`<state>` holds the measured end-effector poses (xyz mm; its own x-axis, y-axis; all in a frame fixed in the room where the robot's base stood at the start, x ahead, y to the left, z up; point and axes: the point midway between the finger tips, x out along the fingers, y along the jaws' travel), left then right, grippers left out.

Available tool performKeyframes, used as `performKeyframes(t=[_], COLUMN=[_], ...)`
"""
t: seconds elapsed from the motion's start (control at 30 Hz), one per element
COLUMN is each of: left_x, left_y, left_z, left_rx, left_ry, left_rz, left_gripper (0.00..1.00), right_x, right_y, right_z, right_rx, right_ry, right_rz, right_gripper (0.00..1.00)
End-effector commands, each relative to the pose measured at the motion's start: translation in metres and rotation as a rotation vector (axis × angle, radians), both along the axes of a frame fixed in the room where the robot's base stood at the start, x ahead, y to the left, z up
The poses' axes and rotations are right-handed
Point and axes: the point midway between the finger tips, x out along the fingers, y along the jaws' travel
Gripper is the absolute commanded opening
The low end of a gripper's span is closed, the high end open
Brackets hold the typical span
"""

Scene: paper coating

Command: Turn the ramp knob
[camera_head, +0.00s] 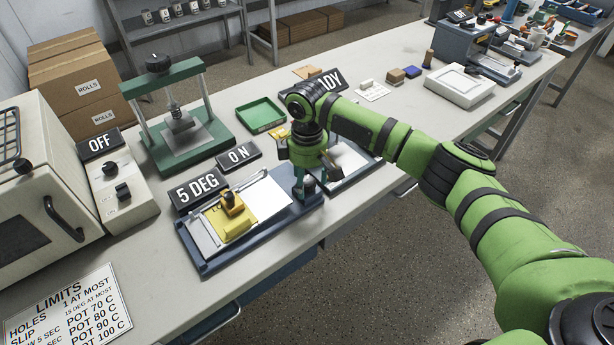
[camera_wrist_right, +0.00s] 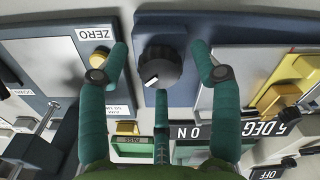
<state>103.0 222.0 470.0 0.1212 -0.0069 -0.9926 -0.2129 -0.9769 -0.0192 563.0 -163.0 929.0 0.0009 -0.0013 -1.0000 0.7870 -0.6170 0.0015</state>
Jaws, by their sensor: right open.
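A round black knob (camera_wrist_right: 158,70) with a white mark sits on the dark blue end of the coating device in the right wrist view. I take it as the ramp knob; I see no label on it. In the head view it is hidden behind my right gripper (camera_head: 309,188), which points down over the right end of that device's blue base (camera_head: 215,264). My right gripper is open; in the wrist view its teal fingers (camera_wrist_right: 160,60) spread on both sides of the knob, with a third finger below it. I cannot tell whether any finger touches it. My left gripper is out of view.
The "5 DEG" sign (camera_head: 197,190) and "ON" sign (camera_head: 239,156) stand behind the device. A yellow block (camera_head: 234,226) rests on its plate. A second blue device (camera_head: 352,172) is close on the right. A green press (camera_head: 187,143) stands behind left.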

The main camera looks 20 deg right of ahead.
Motion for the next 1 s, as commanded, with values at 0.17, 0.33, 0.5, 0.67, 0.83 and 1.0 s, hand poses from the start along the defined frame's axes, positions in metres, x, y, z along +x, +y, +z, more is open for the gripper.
performKeyframes(t=[0.17,0.33,0.5,0.67,0.83,1.0], left_x=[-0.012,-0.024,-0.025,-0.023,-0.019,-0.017], left_y=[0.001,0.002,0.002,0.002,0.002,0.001], left_z=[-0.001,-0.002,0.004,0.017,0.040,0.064], left_rx=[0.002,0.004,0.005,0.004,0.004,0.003], left_ry=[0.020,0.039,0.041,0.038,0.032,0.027], left_rz=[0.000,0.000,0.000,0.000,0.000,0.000], left_gripper=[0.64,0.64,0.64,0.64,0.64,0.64], right_x=[0.000,0.000,0.000,-0.001,-0.001,-0.002], right_y=[0.000,0.000,0.001,0.001,0.002,0.002], right_z=[0.000,0.000,0.002,0.004,0.006,0.006], right_rx=[0.000,0.000,0.001,0.002,0.004,0.004], right_ry=[0.000,0.000,0.002,0.004,0.006,0.007], right_rz=[0.000,-0.001,-0.021,-0.080,-0.197,-0.348], right_gripper=[0.08,0.08,0.08,0.08,0.08,0.08])
